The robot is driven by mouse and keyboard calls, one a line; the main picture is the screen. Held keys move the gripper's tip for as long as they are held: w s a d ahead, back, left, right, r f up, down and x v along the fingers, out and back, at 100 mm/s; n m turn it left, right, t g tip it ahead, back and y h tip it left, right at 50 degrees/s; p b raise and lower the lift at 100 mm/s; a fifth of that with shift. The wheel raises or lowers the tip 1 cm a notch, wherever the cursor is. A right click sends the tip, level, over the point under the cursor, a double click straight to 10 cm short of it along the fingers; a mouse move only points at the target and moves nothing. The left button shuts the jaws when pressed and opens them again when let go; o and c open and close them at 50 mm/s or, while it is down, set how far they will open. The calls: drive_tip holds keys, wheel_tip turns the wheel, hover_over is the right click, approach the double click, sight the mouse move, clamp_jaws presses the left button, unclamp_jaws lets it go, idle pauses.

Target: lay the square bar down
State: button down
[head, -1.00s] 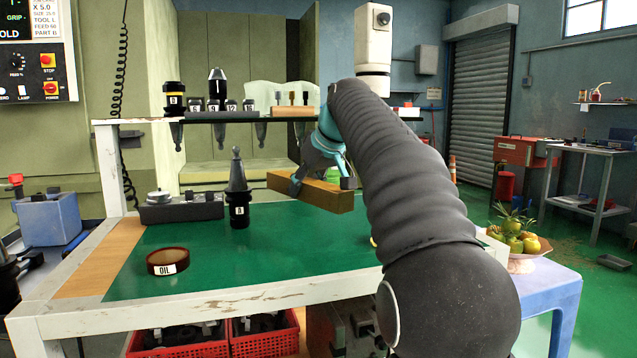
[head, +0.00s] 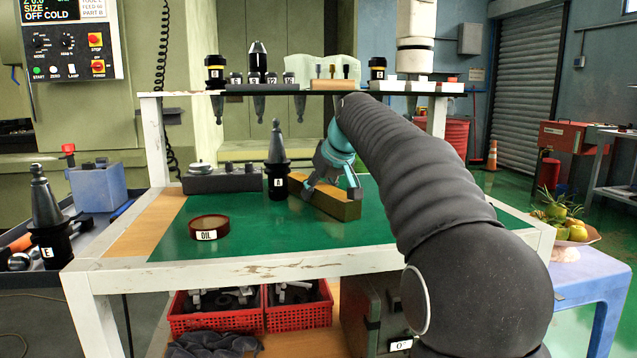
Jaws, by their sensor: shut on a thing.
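The square bar (head: 338,206) is a long brass-coloured block in the head view. It lies level, low at the green mat (head: 265,242) on the cart's top, right of the black tool holder marked A. Whether its underside touches the mat is hard to tell. My gripper (head: 330,190) reaches down over the bar from behind the arm and is shut on it. The arm hides part of the mat to the right.
The black tool holder (head: 277,165) stands close to the bar's left end. An oil dish (head: 209,227) sits at the front left. A grey block with knobs (head: 222,178) is behind it. A shelf (head: 290,91) with tooling spans above the back. The mat's front middle is clear.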

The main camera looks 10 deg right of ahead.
idle(0.3)
drive_tip(key=c, duration=1)
unclamp_jaws()
drive_tip(key=shift+f, duration=0.15)
drive_tip(key=o, duration=0.4)
